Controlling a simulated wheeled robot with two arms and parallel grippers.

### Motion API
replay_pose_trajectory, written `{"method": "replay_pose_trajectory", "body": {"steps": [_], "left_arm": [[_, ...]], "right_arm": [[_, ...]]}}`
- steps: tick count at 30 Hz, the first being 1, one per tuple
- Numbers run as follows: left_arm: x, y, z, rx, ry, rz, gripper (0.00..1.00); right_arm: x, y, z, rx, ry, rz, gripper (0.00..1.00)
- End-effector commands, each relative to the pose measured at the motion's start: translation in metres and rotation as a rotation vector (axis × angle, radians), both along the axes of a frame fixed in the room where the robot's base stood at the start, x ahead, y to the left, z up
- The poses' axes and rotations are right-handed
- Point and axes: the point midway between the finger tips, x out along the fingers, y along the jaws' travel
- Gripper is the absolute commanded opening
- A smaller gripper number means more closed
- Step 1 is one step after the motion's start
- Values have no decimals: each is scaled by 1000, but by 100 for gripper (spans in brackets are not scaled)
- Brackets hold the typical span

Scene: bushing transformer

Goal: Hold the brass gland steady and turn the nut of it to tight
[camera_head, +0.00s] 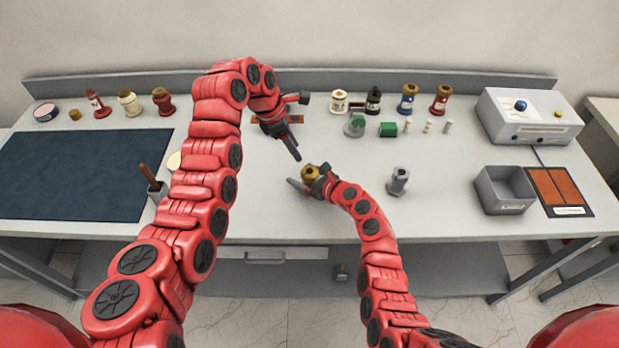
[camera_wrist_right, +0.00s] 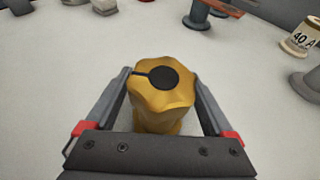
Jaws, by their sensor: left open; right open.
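The brass gland (camera_head: 309,173) stands on the table near the middle. In the right wrist view its lobed golden nut (camera_wrist_right: 150,92) has a dark round top with a slit, above a narrower golden body (camera_wrist_right: 160,122). My right gripper (camera_head: 306,180) is open, with one finger on each side of the gland. In the wrist view the right finger is close to the gland; whether either finger touches it I cannot tell. My left gripper (camera_head: 293,150) is open and empty, pointing down just above and behind the gland.
A grey metal fitting (camera_head: 398,182) stands right of my right arm. A grey bin (camera_head: 505,190) and a control box (camera_head: 527,116) are at the right. Several bushings, including a blue one (camera_head: 407,99), line the back. A dark mat (camera_head: 70,175) covers the left.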

Motion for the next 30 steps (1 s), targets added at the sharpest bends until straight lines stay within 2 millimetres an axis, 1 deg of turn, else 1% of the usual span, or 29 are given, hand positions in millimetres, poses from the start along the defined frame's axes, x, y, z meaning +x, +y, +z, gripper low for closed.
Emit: {"method": "replay_pose_trajectory", "body": {"steps": [10,14,15,17,18,20,21,23,24,25,28,30], "left_arm": [[0,0,0,0,0,0,50],[0,0,0,0,0,0,50],[0,0,0,0,0,0,50],[0,0,0,0,0,0,50],[0,0,0,0,0,0,50],[0,0,0,0,0,0,50],[0,0,0,0,0,0,50],[0,0,0,0,0,0,50],[0,0,0,0,0,0,50],[0,0,0,0,0,0,50],[0,0,0,0,0,0,50],[0,0,0,3,-1,-5,63]], "right_arm": [[2,1,-1,-1,0,-1,88],[2,1,-2,0,1,-1,64],[2,1,-2,0,1,-1,57],[2,1,-2,0,1,-1,46],[1,1,-2,0,1,-1,39],[1,1,-2,0,1,-1,28],[1,1,-2,0,1,-1,21],[1,1,-2,0,1,-1,10],[1,1,-2,0,1,-1,3],[1,1,-2,-1,0,-1,0],[2,1,-2,-1,0,-1,0],[2,1,-2,-1,0,-1,0]]}}
